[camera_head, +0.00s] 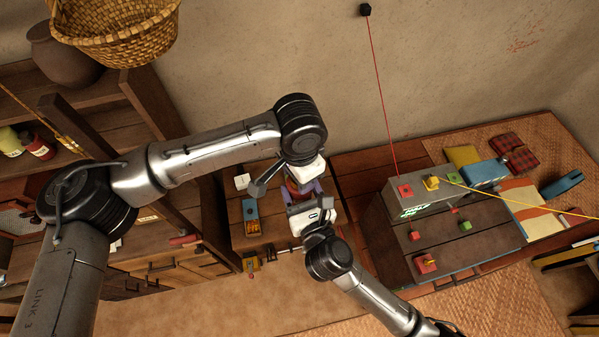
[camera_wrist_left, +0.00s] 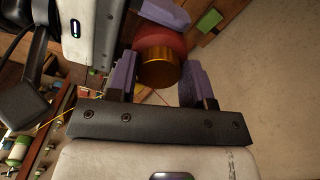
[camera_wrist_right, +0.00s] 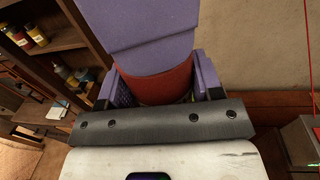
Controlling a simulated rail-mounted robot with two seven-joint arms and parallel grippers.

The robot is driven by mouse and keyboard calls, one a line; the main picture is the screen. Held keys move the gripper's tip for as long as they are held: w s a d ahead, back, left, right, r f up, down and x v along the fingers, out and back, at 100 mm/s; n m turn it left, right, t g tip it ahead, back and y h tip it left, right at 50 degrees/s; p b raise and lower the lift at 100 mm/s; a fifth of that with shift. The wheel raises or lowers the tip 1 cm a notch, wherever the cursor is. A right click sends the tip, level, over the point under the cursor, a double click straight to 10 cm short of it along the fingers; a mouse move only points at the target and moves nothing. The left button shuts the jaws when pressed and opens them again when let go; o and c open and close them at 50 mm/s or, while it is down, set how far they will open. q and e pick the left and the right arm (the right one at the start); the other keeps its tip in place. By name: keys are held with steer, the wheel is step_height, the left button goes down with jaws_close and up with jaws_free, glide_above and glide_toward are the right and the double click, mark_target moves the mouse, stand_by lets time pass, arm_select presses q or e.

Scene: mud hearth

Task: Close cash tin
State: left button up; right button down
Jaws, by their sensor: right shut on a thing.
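The cash tin shows in the left wrist view as a round body with a gold part (camera_wrist_left: 159,72) and a red part (camera_wrist_left: 165,44). Its red part also fills the space between the fingers in the right wrist view (camera_wrist_right: 160,85). My right gripper (camera_wrist_right: 160,88) is shut on the red part. My left gripper (camera_wrist_left: 158,88) has its purple fingers apart on either side of the gold part, with no clear grip. In the head view both grippers meet closely at the tin (camera_head: 292,188), which they mostly hide. A purple left finger covers part of it in the right wrist view.
A grey box (camera_head: 425,194) with coloured buttons stands to the right. Wooden shelves (camera_head: 110,110) with jars stand at left, a basket (camera_head: 125,35) above.

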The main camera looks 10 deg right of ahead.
arm_select(q)
steer(key=shift+o, duration=0.9)
step_height(320, 180, up, 12)
stand_by(0.7)
